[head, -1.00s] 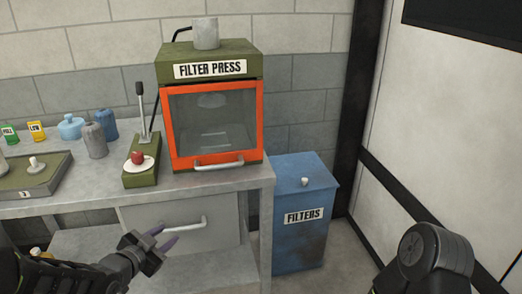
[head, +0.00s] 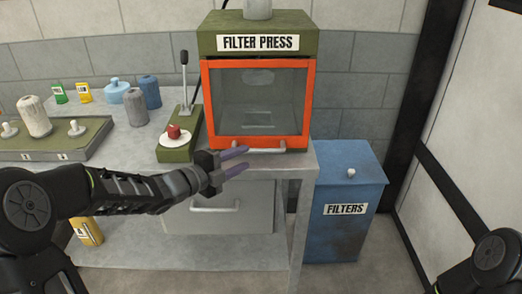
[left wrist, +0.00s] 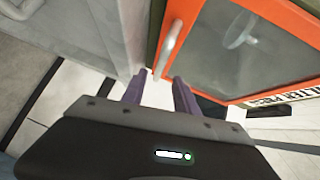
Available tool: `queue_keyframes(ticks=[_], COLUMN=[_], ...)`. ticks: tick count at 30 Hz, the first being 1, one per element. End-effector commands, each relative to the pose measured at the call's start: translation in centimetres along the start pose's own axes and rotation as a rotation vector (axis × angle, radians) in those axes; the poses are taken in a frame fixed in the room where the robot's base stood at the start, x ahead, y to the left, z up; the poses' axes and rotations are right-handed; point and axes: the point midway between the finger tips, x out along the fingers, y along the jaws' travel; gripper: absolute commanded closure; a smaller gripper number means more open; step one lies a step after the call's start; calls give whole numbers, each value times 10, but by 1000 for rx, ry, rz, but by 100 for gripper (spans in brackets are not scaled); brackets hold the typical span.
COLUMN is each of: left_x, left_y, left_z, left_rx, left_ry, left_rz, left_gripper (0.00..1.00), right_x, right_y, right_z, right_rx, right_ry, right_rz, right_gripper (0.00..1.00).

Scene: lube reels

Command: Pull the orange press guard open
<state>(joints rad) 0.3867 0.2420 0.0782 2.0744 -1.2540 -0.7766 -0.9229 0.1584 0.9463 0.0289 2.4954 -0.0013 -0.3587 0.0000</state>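The orange press guard (head: 209,105) is a framed clear window on the front of the green filter press (head: 207,42). It looks shut. Its pale bar handle (head: 270,150) runs along the bottom edge, and it also shows in the left wrist view (left wrist: 172,42). My left gripper (head: 243,162) is open and empty, with purple fingers just in front of and below the left part of the handle. In the left wrist view the fingers (left wrist: 159,92) are apart, with the handle just beyond them, not gripped. My right gripper is out of view; only part of my right arm shows.
A lever stand with a red button (head: 174,131) is left of the press. A drawer with a handle (head: 215,209) sits under the bench top. A blue filters bin (head: 345,235) stands right of the bench. Bottles and a tray (head: 80,150) are at the left.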

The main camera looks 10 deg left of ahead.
Motion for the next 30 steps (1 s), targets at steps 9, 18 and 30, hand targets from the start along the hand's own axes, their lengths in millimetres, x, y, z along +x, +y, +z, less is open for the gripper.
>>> queue_keyframes(ticks=[9,18,30], left_x=[25,69,78], left_y=[0,0,0], left_z=[-1,0,0], left_rx=[-2,-4,-3], left_ry=[3,1,-1], left_rz=[0,0,0], left_gripper=[64,64,64], right_x=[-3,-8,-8], right_y=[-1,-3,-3], right_z=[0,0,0], right_rx=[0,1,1], right_ry=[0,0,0], right_rz=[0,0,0], right_gripper=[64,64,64])
